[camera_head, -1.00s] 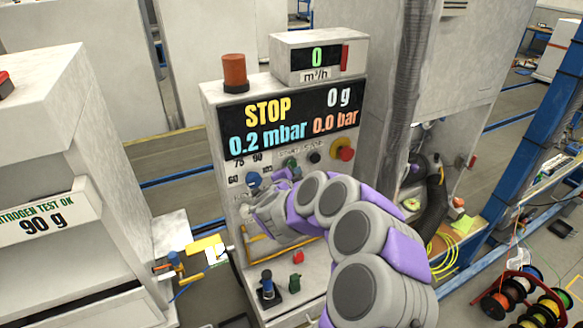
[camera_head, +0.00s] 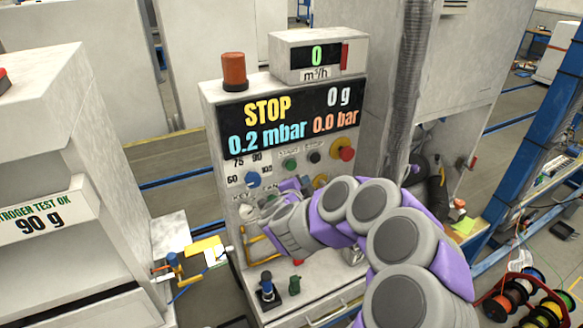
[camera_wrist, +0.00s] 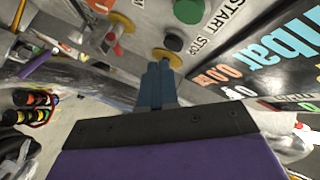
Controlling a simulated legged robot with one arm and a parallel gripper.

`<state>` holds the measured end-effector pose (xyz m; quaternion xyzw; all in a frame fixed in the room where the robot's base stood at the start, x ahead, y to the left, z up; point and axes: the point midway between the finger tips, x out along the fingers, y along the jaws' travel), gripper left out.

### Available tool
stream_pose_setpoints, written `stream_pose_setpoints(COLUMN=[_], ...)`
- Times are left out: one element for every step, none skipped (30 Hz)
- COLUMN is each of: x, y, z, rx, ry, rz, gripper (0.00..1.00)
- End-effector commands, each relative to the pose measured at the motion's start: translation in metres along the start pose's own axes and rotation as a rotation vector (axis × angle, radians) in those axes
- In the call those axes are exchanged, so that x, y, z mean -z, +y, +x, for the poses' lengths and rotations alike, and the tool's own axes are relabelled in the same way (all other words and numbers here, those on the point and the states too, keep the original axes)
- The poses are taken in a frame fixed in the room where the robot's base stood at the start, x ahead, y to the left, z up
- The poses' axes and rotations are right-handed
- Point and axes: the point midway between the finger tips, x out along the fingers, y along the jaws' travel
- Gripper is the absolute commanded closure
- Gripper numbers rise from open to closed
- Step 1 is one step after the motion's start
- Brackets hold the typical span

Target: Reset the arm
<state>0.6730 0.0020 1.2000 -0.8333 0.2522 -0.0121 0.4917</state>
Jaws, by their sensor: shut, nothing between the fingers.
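My arm reaches in from the lower right of the head view, bent in front of the control panel (camera_head: 222,120). My gripper shows in the wrist view (camera_wrist: 158,75) as blue-grey fingers pressed together with nothing between them. The fingertips point at the panel face near a yellow ring (camera_wrist: 167,57) and a dark button (camera_wrist: 174,43). Whether they touch it I cannot tell. In the head view the wrist mostly hides the fingers. The panel display (camera_head: 290,115) reads STOP, 0 g, 0.2 mbar and 0.0 bar.
The panel carries a blue knob (camera_head: 252,179), a green button (camera_head: 290,164) and a red knob (camera_head: 347,154). A blue-topped lever (camera_head: 267,285) stands below. A white cabinet (camera_head: 45,150) is at the left. Cable spools (camera_head: 520,295) sit at the lower right. Floor shows between the machines.

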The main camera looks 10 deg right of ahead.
Motion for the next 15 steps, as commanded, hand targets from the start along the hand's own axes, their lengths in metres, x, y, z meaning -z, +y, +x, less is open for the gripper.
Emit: stream_pose_setpoints(x=[0.000, 0.000, 0.000, 0.000, 0.000, 0.000, 0.000, 0.000, 0.000, 0.000, 0.000, -0.001, -0.002, -0.003, -0.007], y=[0.000, 0.000, 0.000, 0.000, 0.000, 0.000, 0.000, 0.000, 0.000, 0.000, -0.001, -0.003, -0.005, -0.009, -0.016], z=[0.000, 0.000, 0.000, 0.000, 0.000, 0.000, 0.000, 0.000, 0.000, 0.000, 0.000, -0.001, -0.002, -0.004, -0.007], rx=[0.000, 0.000, 0.000, 0.000, 0.000, 0.000, 0.000, 0.000, 0.000, 0.000, 0.001, 0.005, 0.010, 0.018, 0.032], ry=[0.000, 0.000, 0.000, 0.000, 0.000, 0.000, 0.000, 0.000, 0.000, 0.000, -0.002, -0.010, -0.020, -0.036, -0.068], rz=[0.000, 0.000, 0.000, 0.000, 0.000, 0.000, 0.000, 0.000, 0.000, 0.000, 0.000, 0.000, 0.000, -0.001, -0.003], gripper=[1.00, 1.00, 1.00, 1.00, 1.00, 1.00, 1.00, 1.00, 1.00, 1.00, 1.00, 1.00, 1.00, 1.00, 1.00])
